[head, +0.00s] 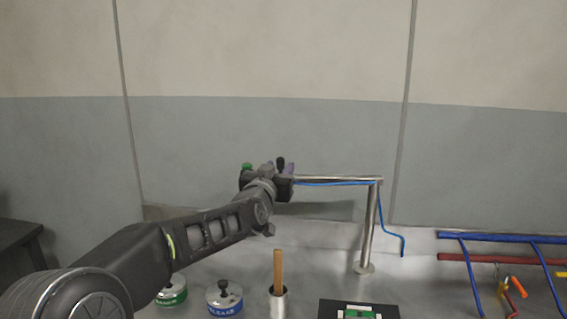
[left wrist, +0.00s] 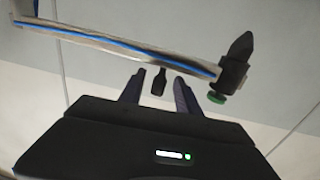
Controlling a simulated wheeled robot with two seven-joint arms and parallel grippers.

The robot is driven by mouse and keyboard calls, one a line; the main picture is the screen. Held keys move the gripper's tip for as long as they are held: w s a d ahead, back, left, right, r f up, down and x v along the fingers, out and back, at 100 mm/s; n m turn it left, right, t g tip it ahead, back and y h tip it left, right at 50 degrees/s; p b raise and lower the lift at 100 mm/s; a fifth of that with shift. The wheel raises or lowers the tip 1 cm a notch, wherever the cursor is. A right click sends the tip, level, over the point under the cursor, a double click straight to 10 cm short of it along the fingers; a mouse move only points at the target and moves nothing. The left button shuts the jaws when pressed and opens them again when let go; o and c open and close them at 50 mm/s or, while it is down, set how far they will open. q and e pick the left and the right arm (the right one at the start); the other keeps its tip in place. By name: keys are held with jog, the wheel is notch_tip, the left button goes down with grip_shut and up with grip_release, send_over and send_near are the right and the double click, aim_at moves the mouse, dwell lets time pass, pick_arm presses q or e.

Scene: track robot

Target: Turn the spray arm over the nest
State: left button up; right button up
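The spray arm (head: 335,179) is a horizontal metal tube on an upright post (head: 369,230), with a blue hose along it. It points left, away from the dark nest (head: 328,309) with a green piece in it at the bottom edge. In the left wrist view the tube (left wrist: 110,43) ends in a black nozzle (left wrist: 233,66) with a green knob. A short black handle (left wrist: 159,82) hangs below the tube. My left gripper (left wrist: 157,94) is open, one finger on each side of the handle, with gaps visible. It also shows in the head view (head: 279,168). My right gripper is out of view.
A green-labelled can (head: 173,293), a blue-labelled can (head: 225,302) and a metal cup (head: 278,303) with a wooden stick stand near the front. A rack of blue and red rods (head: 490,258) is at the right. The wall is behind. The bench around the post is clear.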

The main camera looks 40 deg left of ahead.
pick_arm(q)
jog(key=x, duration=0.5)
jog(key=shift+s, duration=0.1)
jog(key=shift+c, duration=0.2)
grip_shut()
dwell(1.0)
